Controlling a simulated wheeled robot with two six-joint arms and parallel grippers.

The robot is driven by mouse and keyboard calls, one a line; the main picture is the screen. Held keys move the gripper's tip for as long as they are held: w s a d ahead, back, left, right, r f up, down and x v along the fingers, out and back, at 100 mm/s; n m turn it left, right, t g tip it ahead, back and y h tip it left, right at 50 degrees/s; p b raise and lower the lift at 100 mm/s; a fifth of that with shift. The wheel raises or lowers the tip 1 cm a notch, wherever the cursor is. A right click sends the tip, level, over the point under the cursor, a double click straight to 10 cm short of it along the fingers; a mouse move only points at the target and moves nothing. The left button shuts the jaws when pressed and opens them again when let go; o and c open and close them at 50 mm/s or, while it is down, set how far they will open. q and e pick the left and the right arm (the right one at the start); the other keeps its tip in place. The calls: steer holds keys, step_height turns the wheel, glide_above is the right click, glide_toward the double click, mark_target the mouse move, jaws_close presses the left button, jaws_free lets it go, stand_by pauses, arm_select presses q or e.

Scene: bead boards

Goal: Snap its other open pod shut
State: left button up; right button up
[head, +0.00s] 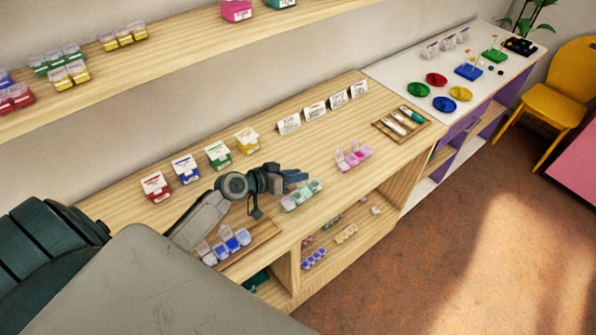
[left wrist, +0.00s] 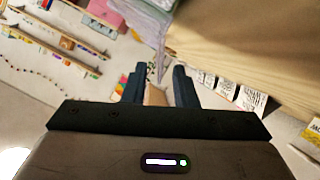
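A strip of clear pods with green contents (head: 302,197) lies on the wooden counter. My left gripper (head: 297,177) is just above its far edge, and its fingers hide part of the strip. Which of its lids stand open is too small to tell. In the left wrist view the two dark fingers (left wrist: 158,86) are apart with nothing clearly held between them. A pale see-through object (left wrist: 150,20) shows ahead of the fingertips there, cut off by the frame's top edge. My right gripper is not in view.
A pink pod strip (head: 355,158) with raised lids lies to the right. Blue pods (head: 228,246) sit on a wooden tray at the left. Small labelled boxes (head: 219,155) and white cards (head: 315,111) stand along the back. A tray with marker-like tubes (head: 424,132) lies farther right.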

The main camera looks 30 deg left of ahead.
arm_select(q)
steer(key=shift+w+d+f, duration=0.2)
steer(key=shift+w+d, duration=0.05)
steer(key=shift+w, duration=0.15)
jaws_close()
